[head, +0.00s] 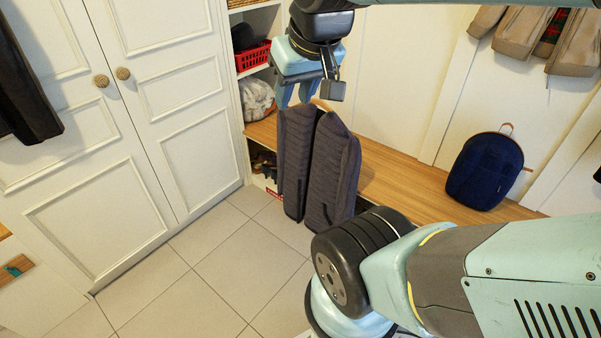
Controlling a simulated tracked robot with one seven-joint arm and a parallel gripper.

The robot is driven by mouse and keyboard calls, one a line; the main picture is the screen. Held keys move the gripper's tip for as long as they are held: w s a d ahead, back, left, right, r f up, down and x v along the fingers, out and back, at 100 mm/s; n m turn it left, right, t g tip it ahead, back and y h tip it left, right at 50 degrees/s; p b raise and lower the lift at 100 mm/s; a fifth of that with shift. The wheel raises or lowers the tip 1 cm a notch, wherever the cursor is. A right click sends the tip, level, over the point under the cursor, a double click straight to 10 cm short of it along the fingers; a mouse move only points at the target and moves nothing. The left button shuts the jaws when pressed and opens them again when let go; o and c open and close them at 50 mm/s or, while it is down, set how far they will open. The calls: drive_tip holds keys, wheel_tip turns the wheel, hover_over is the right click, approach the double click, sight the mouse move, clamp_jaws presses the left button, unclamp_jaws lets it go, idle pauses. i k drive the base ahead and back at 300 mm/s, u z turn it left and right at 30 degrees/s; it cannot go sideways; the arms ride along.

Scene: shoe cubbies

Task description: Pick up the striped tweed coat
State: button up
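The striped tweed coat (332,170) is dark grey-purple with fine stripes. It hangs upright in front of the wooden bench, its lower hem above the tiled floor. My gripper (296,100) is at the top of the coat, fingers pointing down at its shoulder area. A bit of a light wooden hanger shows at the coat's collar. No other support for the coat is visible, and the fingers appear shut on it, though the exact contact is partly hidden.
A wooden bench (400,188) runs behind the coat, with a navy backpack (485,171) on it. A shelf unit at left holds a red basket (254,58). Beige coats (522,32) hang at upper right. White cupboard doors (150,100) stand left. Floor tiles (205,260) are clear.

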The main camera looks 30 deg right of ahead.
sight(319, 160)
drive_tip(key=i, duration=0.95)
